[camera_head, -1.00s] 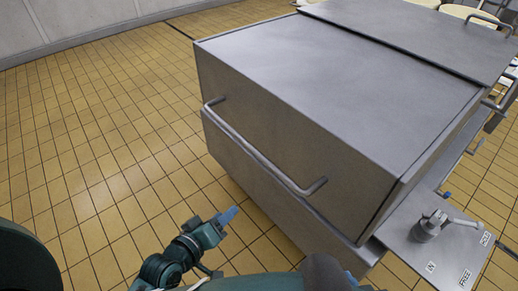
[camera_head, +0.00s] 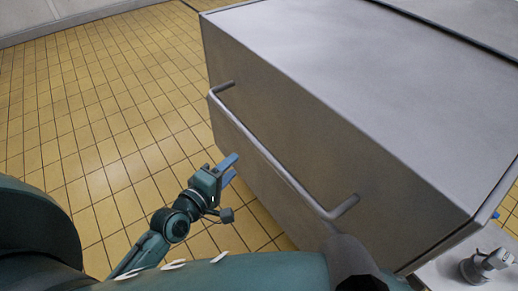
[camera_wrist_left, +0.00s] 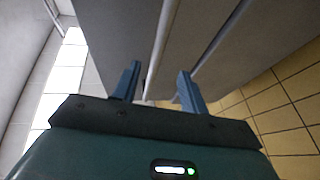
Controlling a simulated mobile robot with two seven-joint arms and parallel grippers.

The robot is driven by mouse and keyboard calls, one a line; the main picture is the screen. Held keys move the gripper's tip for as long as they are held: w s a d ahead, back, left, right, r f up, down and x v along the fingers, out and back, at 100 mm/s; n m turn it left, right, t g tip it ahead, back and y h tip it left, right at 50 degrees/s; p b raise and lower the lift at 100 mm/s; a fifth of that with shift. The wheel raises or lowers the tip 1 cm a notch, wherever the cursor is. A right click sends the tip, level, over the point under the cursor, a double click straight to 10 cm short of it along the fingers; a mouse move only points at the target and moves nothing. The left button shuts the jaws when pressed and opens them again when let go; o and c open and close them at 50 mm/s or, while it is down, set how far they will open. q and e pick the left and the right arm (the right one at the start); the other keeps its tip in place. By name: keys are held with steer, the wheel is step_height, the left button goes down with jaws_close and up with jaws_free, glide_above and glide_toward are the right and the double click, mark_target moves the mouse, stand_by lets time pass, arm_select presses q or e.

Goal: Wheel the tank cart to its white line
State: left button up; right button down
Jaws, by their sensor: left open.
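The tank cart (camera_head: 300,110) is a big grey metal box filling the right of the head view. A bar handle (camera_head: 268,155) runs along its near side. My left gripper (camera_head: 231,168) is open, its blue fingers beside the cart's near side, left of and below the bar in the picture. In the left wrist view, the open fingers (camera_wrist_left: 159,85) point toward the cart, and the bar (camera_wrist_left: 160,40) shows between them; I cannot tell if it touches them. My right gripper is not in view. I see no white line.
A small lever (camera_head: 485,265) stands on a plate at the cart's lower right corner. Yellow tiled floor (camera_head: 90,120) is clear to the left of the cart. A pale wall (camera_head: 40,12) stands at the far left.

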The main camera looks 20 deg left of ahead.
mark_target(254, 146)
arm_select(q)
steer(key=b+x, duration=0.1)
steer(key=x, duration=1.2)
steer(key=shift+w, duration=0.1)
jaws_close()
